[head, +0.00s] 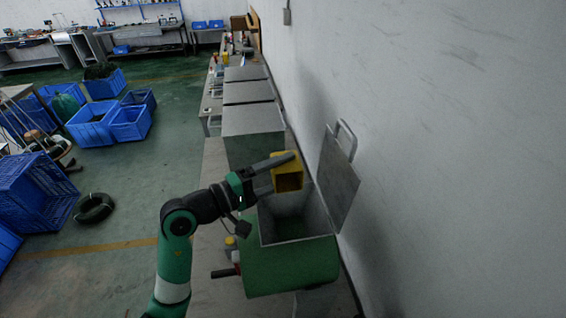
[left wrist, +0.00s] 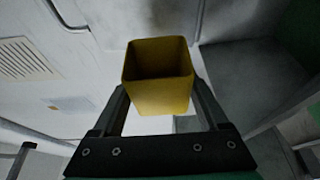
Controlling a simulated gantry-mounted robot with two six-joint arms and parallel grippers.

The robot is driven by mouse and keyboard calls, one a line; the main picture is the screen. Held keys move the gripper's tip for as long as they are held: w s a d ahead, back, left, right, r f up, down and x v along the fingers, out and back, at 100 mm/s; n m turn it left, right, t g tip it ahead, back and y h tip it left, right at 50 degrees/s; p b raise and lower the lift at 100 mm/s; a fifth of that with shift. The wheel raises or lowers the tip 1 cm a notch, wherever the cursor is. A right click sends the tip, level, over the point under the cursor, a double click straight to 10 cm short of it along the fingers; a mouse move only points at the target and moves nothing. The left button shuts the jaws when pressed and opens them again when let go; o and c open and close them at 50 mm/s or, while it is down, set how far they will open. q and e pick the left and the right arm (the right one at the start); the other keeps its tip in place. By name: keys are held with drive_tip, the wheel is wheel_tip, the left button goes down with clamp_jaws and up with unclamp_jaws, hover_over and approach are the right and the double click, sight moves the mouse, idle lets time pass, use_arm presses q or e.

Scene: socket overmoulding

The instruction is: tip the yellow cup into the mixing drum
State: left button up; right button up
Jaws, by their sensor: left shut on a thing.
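The yellow cup (head: 288,180) is square-sided and is held above the open mouth of the mixing drum. My left gripper (head: 279,174) is shut on the cup, with a dark finger on either side of it. In the left wrist view the cup (left wrist: 160,82) sits between the two fingers, its open end showing and its inside shadowed; I cannot tell whether anything is in it. The mixing drum (head: 290,268) is green with a grey square hopper opening (head: 296,241), and its hinged metal lid (head: 338,180) stands open against the wall. My right gripper is not in view.
Grey metal boxes (head: 253,120) stand in a row on the bench behind the drum. A pale wall (head: 440,130) is close on the right. Blue crates (head: 92,124) and a black coil (head: 95,208) are on the floor at left. A small yellow-capped bottle (head: 230,243) stands beside the drum.

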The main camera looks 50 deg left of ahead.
use_arm(q)
drive_tip(key=shift+a+r+n+g+p, duration=0.1)
drive_tip(key=shift+a+n+g+p, duration=0.15)
drive_tip(key=shift+n+p, duration=0.55)
drive_tip(key=shift+f, duration=0.35)
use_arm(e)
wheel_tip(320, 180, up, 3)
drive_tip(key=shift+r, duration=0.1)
